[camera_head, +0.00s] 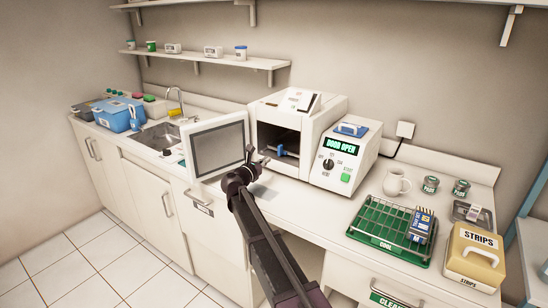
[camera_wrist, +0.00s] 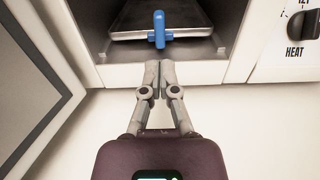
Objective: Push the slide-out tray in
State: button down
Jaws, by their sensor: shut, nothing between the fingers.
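The slide-out tray (camera_wrist: 185,18) is a metal tray with a blue handle (camera_wrist: 159,30) at its front. It sits inside the open chamber of the white machine (camera_head: 277,113); in the head view the blue handle (camera_head: 281,151) shows in the opening. The machine's door (camera_head: 217,148) stands swung open to the left. My gripper (camera_wrist: 159,65) is shut and empty, its fingertips just in front of the chamber's lower lip and pointing at the handle, with a small gap seeming to show. In the head view my gripper (camera_head: 258,160) is before the opening.
The control panel (camera_head: 343,160) on the machine's right reads "DOOR OPEN". A green rack (camera_head: 378,246), a white mug (camera_head: 394,183) and a yellow strips box (camera_head: 475,258) stand further right on the counter. The sink (camera_head: 158,137) lies left, beyond the door.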

jog(key=v, duration=0.7)
jog(key=shift+s+a, duration=0.1)
jog(key=shift+s, duration=0.05)
